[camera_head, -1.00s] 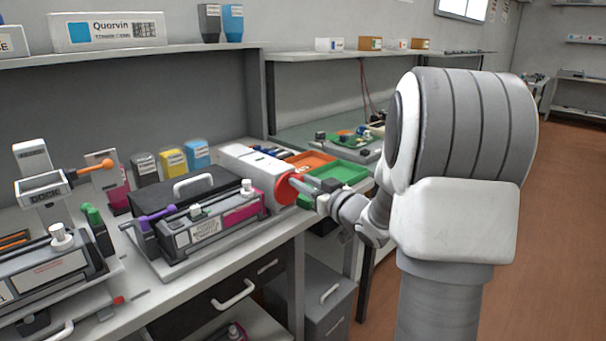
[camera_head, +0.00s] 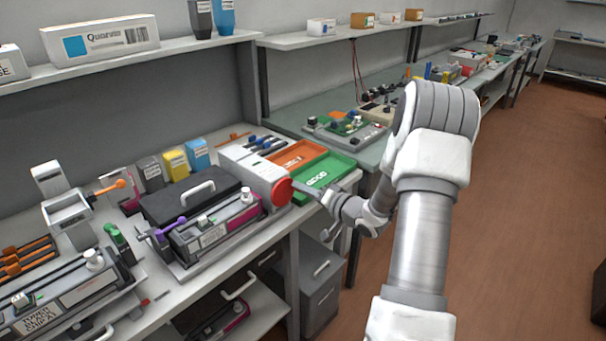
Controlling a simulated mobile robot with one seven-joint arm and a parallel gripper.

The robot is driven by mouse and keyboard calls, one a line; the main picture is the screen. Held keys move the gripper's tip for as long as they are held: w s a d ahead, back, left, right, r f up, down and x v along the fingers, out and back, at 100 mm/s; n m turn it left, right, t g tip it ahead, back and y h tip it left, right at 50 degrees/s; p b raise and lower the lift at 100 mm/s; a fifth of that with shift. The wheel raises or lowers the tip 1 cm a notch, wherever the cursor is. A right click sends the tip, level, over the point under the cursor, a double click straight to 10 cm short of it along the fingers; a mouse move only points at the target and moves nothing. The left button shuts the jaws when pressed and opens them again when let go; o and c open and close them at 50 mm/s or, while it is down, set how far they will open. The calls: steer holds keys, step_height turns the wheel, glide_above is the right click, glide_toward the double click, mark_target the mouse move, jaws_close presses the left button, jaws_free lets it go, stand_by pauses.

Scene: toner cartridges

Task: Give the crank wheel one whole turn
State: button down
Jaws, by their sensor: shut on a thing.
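The crank wheel is the red disc (camera_head: 282,193) on the right end of the white machine (camera_head: 254,173) at the bench's front edge. My gripper (camera_head: 297,186) reaches in from the right and meets the wheel near its right rim. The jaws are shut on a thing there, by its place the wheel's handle. The handle is hidden by the jaws, and the fingertips are small in this view.
An orange tray (camera_head: 291,153) and a green tray (camera_head: 330,170) lie just behind my gripper. A dark cartridge unit with a magenta end (camera_head: 243,217) stands left of the wheel. Toner bottles (camera_head: 174,164) stand behind. The aisle floor (camera_head: 520,200) at right is clear.

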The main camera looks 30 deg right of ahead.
mark_target(290, 196)
steer(key=m+p, duration=0.1)
steer(key=p, duration=0.1)
steer(key=f+m+y+p, duration=0.1)
steer(key=m+p, duration=0.3)
steer(key=shift+w+d+f+g, duration=0.1)
steer(key=shift+d+f+g, duration=0.15)
steer(key=shift+f+g, duration=0.05)
steer(key=m, duration=0.1)
steer(key=f+m+y+p, duration=0.1)
steer(key=shift+m+p, duration=0.3)
steer(key=shift+a+f+m+y+p, duration=0.15)
steer(key=shift+f+m+y, duration=0.15)
steer(key=shift+m, duration=0.5)
steer(key=shift+a+f+m+y+p, duration=0.15)
steer(key=shift+f+m+y, duration=0.15)
steer(key=shift+m, duration=0.5)
steer(key=c, duration=0.6)
jaws_free()
steer(key=shift+c, duration=0.2)
